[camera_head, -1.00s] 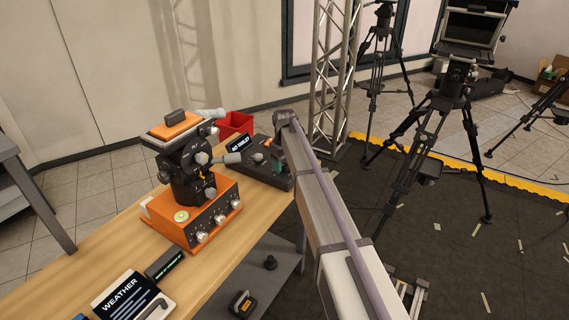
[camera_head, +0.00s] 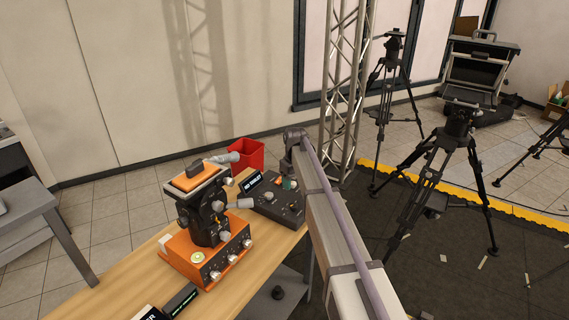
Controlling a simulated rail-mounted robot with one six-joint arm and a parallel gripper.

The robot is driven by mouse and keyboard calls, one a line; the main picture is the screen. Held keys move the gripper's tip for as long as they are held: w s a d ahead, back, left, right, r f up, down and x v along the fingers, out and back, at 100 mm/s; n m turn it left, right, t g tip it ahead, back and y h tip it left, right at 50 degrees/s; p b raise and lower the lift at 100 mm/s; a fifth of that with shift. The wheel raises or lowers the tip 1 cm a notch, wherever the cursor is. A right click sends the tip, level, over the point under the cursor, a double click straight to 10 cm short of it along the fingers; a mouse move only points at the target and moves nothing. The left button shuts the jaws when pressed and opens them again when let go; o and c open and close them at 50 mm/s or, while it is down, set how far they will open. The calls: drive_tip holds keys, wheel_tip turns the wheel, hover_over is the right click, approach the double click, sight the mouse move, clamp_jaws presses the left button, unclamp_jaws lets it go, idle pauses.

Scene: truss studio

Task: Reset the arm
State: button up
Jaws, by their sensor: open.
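My arm's long grey link (camera_head: 335,235) reaches from the bottom edge up to a dark joint (camera_head: 293,138) beside the right end of the wooden table (camera_head: 125,277). The parts beyond that joint are hidden behind the link, and I cannot see my gripper or its fingers.
On the table stand an orange box with knobs (camera_head: 212,262), a black camera head (camera_head: 203,215) on it, and a black control panel (camera_head: 280,203). A red bin (camera_head: 247,154) is behind. A truss (camera_head: 343,90) and tripods (camera_head: 440,165) stand right. Dark floor (camera_head: 450,285) is mostly clear.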

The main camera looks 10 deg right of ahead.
drive_tip(key=s+m, duration=0.5)
drive_tip(key=s, duration=3.3)
drive_tip(key=shift+c, duration=0.2)
